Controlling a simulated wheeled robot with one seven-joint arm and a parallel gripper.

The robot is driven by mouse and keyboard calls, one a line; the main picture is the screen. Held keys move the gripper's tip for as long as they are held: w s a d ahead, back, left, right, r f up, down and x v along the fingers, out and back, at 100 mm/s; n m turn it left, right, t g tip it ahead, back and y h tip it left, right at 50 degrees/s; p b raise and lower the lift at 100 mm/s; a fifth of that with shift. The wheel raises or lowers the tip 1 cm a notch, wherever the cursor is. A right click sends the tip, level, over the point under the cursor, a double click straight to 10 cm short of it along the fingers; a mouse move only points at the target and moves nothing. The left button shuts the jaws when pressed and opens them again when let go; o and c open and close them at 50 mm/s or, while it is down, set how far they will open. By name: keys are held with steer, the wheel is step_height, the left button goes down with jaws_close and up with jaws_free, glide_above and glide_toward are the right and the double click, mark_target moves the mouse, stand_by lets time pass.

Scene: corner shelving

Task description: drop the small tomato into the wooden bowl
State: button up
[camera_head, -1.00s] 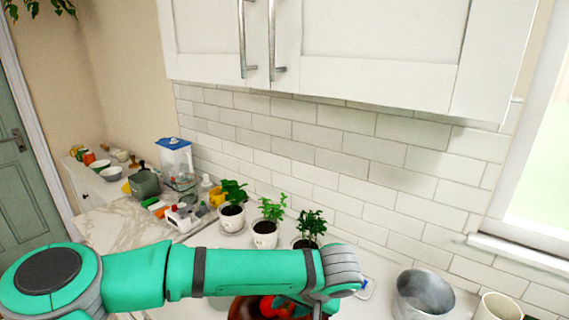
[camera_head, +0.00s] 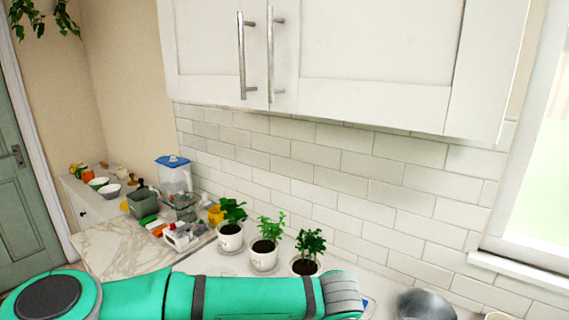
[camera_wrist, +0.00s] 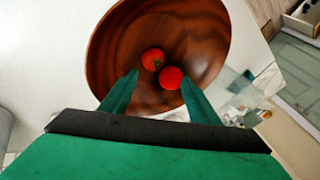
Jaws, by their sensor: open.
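In the wrist view the brown wooden bowl (camera_wrist: 205,28) lies beyond my gripper (camera_wrist: 160,92). Two small red tomatoes lie inside the bowl: one tomato (camera_wrist: 153,59) with a dark green stem mark, and another tomato (camera_wrist: 171,77) just right of and below it. My gripper's two green fingers are apart, with nothing held between them. The fingertips overlap the bowl's near part in the picture; their height over it is hard to tell. In the head view my arm runs along the bottom edge, and the bowl and gripper are not visible.
Three potted plants (camera_head: 264,254) stand on the counter behind my arm. A grey metal pot (camera_head: 425,304) is at the lower right. A blue-lidded clear container (camera_head: 174,176) and small items sit at the left. White cabinets (camera_head: 370,60) hang above.

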steer(key=v, duration=1)
steer(key=shift+r, duration=0.25)
steer(key=shift+s, duration=0.1)
